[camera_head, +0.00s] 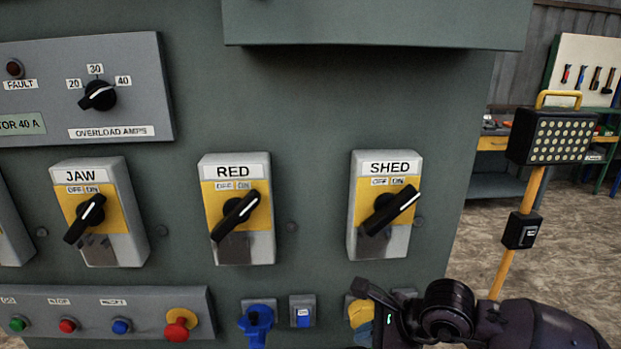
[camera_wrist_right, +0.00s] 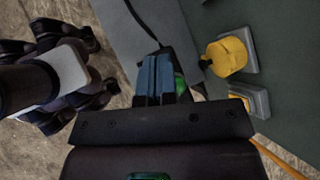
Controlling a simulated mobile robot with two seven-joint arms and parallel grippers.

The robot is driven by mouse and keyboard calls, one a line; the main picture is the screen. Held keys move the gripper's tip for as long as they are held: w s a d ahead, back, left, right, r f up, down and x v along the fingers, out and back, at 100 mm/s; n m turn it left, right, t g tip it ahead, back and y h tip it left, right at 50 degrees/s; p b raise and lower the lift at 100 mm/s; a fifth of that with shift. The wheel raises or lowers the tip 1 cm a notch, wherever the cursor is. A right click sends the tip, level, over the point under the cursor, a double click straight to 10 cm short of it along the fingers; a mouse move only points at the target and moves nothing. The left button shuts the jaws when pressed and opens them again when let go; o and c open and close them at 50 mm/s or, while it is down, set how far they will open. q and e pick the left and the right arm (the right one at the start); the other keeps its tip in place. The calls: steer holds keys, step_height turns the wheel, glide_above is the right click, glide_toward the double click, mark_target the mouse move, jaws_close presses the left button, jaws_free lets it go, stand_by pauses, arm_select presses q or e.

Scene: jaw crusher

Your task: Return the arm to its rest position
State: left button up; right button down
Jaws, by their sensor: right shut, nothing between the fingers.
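My right arm (camera_head: 530,325) comes in at the lower right of the head view. Its gripper (camera_head: 372,302) is low in front of the panel, below the SHED switch (camera_head: 357,235), and partly hides a yellow socket (camera_head: 361,313). In the right wrist view the two blue-grey fingers (camera_wrist_right: 158,72) lie together with nothing between them. They are apart from the yellow socket, which shows there to their right (camera_wrist_right: 228,57). My left gripper is not in view.
The JAW switch (camera_head: 122,247), RED switch (camera_head: 263,245) and SHED switch have their handle marks toward ON. A button box (camera_head: 140,325) and blue socket (camera_head: 257,322) sit lower left of my gripper. A lamp on a yellow post (camera_head: 518,245) stands right, close behind my arm.

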steer(key=s+a+r+m+y, duration=0.2)
steer(key=s+a+m+y, duration=0.3)
steer(key=m+y, duration=0.45)
steer(key=w+d+f+m+t+h, duration=0.1)
steer(key=d+f+m+t+h, duration=0.4)
steer(key=m, duration=0.8)
steer(key=w+d+m+t+h, duration=0.1)
steer(key=d+m+t+h, duration=0.2)
steer(key=d+m+t, duration=0.65)
steer(key=s+d+f+m+g+h, duration=0.3)
steer(key=s+f+m, duration=0.3)
steer(key=f+m, duration=0.2)
steer(key=s+d+f+m+g+h, duration=0.3)
steer(key=s+f+m+h, duration=0.3)
steer(key=f+m, duration=0.3)
steer(key=shift+d+f+m+g, duration=0.15)
steer(key=shift+d+m+g, duration=0.35)
steer(key=shift+m, duration=0.6)
steer(key=shift+s+a, duration=0.1)
